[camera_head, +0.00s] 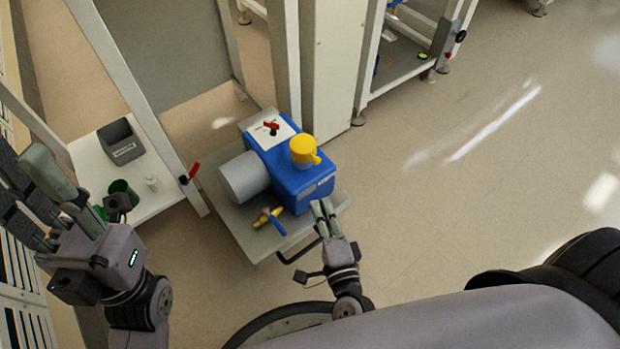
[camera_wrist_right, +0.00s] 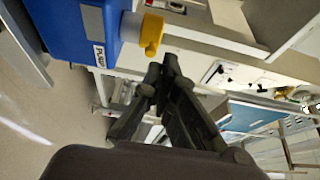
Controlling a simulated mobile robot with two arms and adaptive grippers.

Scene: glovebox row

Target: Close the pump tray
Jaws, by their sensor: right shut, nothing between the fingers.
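The pump tray (camera_head: 237,232) is a grey shelf that sticks out at floor level in the head view. A blue pump (camera_head: 297,181) with a grey cylinder (camera_head: 244,177) and a yellow cap (camera_head: 304,151) stands on it. A black bar handle (camera_head: 291,259) is at the tray's near edge, partly hidden by my right gripper. My right gripper (camera_head: 322,208) is shut and empty, over the tray's near right edge in the picture. The wrist view shows the pump (camera_wrist_right: 75,28) and its yellow part (camera_wrist_right: 151,35) beside the fingers (camera_wrist_right: 162,68). My left gripper (camera_head: 22,165) is open and empty, at far left.
A red-handled lever (camera_head: 190,173) is on a frame post. A blue-and-yellow tool (camera_head: 270,219) lies on the tray. The floor (camera_head: 460,210) at right is clear.

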